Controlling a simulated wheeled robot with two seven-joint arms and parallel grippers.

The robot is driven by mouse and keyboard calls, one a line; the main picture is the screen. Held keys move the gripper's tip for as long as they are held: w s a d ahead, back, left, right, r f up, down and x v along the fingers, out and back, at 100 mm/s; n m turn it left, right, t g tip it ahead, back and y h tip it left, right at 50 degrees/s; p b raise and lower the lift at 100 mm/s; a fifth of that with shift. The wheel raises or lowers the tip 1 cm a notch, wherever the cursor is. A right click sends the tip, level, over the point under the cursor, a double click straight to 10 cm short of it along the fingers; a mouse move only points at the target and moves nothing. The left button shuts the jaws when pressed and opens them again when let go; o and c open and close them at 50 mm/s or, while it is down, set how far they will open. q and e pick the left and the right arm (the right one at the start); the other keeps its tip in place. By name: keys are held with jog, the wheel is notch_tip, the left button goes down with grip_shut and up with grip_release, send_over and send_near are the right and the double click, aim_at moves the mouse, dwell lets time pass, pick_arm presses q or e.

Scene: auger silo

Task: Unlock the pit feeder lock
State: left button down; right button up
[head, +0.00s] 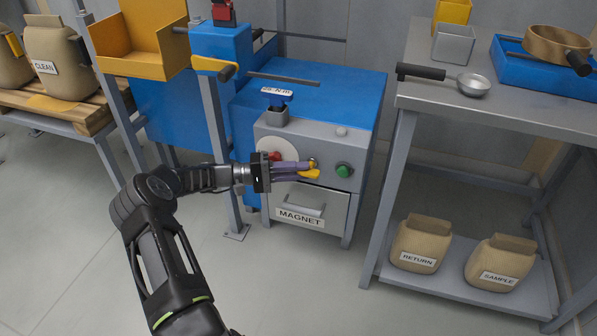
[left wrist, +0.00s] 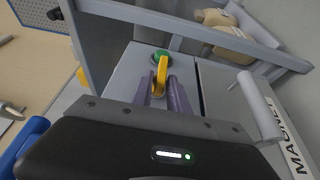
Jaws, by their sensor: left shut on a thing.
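The grey control box (head: 305,145) of the blue machine carries a yellow lock piece (head: 311,173), which looks like a key or handle, on its front. A green button (head: 344,170) is to its right and a red button (head: 274,156) to its left. My left gripper (head: 308,171), with purple fingers, reaches in from the left and is shut on the yellow piece. In the left wrist view the yellow piece (left wrist: 161,76) stands between the fingers, with the green button (left wrist: 161,55) just beyond. The fingers partly hide the lock's base. My right gripper is not in view.
A drawer labelled MAGNET (head: 305,208) is just below the fingers. A blue frame's grey post (head: 220,150) is close to my left forearm. A grey table (head: 500,90) stands at the right.

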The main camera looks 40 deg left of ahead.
pick_arm(q)
jog(key=shift+d+f, duration=0.1)
jog(key=shift+d, duration=0.1)
jog(key=c, duration=1.5)
grip_release()
jog(key=shift+a, duration=0.1)
jog(key=shift+v, duration=3.9)
jog(key=shift+s, duration=0.1)
